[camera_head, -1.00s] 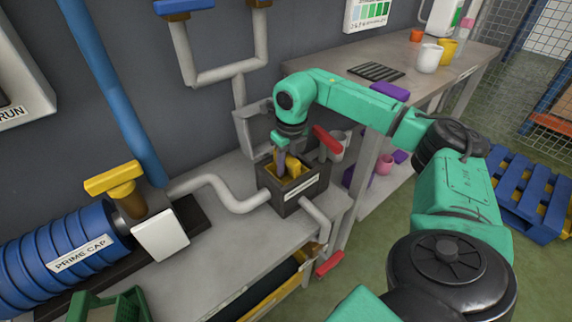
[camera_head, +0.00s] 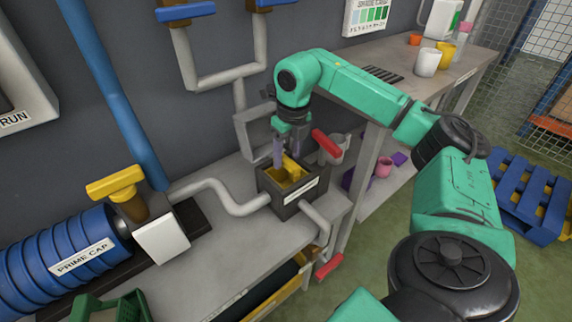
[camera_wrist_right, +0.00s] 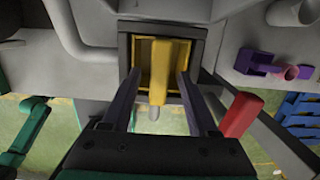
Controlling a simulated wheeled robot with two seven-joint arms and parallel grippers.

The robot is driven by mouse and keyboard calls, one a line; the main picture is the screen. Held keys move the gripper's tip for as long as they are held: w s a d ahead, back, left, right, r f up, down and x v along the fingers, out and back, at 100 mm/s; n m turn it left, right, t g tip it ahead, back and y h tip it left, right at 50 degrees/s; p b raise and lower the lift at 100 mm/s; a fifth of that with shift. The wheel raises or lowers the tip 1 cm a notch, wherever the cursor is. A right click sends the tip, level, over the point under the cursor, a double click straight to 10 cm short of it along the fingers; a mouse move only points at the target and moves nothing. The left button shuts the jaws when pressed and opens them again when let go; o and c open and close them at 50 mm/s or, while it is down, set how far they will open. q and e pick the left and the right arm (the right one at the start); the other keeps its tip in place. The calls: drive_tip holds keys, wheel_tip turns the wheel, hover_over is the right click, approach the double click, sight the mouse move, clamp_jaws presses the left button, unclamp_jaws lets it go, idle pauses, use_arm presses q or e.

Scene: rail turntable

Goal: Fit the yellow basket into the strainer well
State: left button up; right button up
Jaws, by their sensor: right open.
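The yellow basket (camera_head: 285,178) sits inside the dark grey box-shaped strainer well (camera_head: 274,199), with its upper bar showing above the opening. In the right wrist view the basket's yellow bar (camera_wrist_right: 158,80) runs between my fingers, and its yellow rim lies within the walls of the well (camera_wrist_right: 124,52). My right gripper (camera_head: 285,158) is open just above the well, with one finger on each side of the bar and visible gaps in the wrist view (camera_wrist_right: 157,82). The basket's bottom is hidden. My left gripper is out of view.
A red handle (camera_head: 326,143) stands at the well's right side, close to my right gripper. Grey pipes (camera_head: 228,202) join the well. A blue ribbed cylinder (camera_head: 60,250) and a yellow valve handle (camera_head: 115,183) are at left. The bench in front (camera_head: 220,245) is clear.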

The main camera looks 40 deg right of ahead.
drive_tip(key=r, duration=0.4)
drive_tip(key=s+r, duration=0.1)
drive_tip(key=r, duration=0.2)
drive_tip(key=shift+p, duration=0.4)
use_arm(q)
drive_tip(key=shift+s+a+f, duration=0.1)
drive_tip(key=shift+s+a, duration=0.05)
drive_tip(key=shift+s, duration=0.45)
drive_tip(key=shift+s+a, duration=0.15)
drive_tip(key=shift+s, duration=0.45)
use_arm(e)
drive_tip(key=shift+f, duration=0.1)
